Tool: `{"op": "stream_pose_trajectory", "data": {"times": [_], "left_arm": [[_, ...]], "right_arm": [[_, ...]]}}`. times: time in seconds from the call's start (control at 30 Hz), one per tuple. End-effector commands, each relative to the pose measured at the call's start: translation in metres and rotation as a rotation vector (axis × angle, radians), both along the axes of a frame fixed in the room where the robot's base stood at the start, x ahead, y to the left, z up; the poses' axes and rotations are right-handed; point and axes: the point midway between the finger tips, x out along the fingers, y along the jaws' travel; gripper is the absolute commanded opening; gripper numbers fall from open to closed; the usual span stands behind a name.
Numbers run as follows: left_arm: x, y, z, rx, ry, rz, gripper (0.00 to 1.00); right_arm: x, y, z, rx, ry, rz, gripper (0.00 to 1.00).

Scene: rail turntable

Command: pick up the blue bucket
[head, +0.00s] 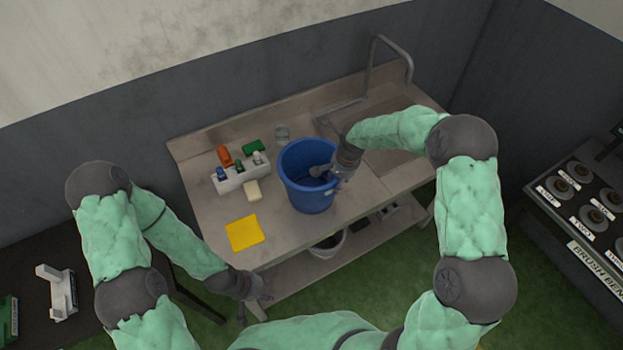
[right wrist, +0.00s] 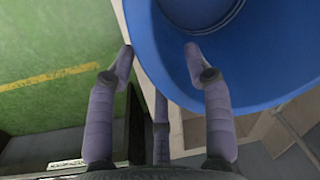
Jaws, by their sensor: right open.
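The blue bucket (head: 308,192) stands upright on the metal sink bench (head: 275,243). In the right wrist view the bucket (right wrist: 255,88) fills the upper right, seen from above. My right gripper (head: 328,175) is at the bucket's right rim. In the right wrist view my right gripper (right wrist: 160,50) is open, with one finger over the inside of the bucket and the other outside its wall. The rim passes between the fingers; I cannot tell whether they touch it. My left gripper (head: 252,296) hangs at the bench's front edge, away from the bucket; its finger opening is unclear.
A white caddy (head: 243,177) with bottles, a pale sponge (head: 253,191) and a yellow cloth (head: 245,233) lie left of the bucket. A tap (head: 388,60) rises behind the sink. A grey bin (head: 328,246) is on the lower shelf.

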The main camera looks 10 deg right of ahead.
Motion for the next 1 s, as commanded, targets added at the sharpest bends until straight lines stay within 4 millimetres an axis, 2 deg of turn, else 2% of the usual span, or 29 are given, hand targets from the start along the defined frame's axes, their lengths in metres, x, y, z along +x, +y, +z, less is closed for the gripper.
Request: {"op": "stream_pose_trajectory", "data": {"times": [0.03,0.07,0.2,0.23,0.67,1.0], "left_arm": [[0.0,0.0,0.0,0.0,0.0,0.0,0.4],[0.0,0.0,0.0,0.0,0.0,0.0,0.4],[0.0,0.0,0.0,0.0,0.0,0.0,0.4],[0.0,0.0,0.0,0.0,0.0,0.0,0.4],[0.0,0.0,-0.001,0.0,0.0,0.0,0.4],[0.0,0.0,-0.006,0.0,0.0,0.0,0.4]], "right_arm": [[0.0,0.0,0.0,0.0,0.0,0.0,0.51],[0.0,0.0,0.0,0.0,0.0,0.0,0.46],[0.0,0.0,0.0,0.0,0.001,0.0,0.06],[0.0,0.0,0.0,0.0,0.001,0.0,0.0],[0.001,0.0,0.004,0.001,-0.004,0.0,0.0],[-0.002,-0.001,0.037,0.001,-0.004,0.0,0.0]]}}
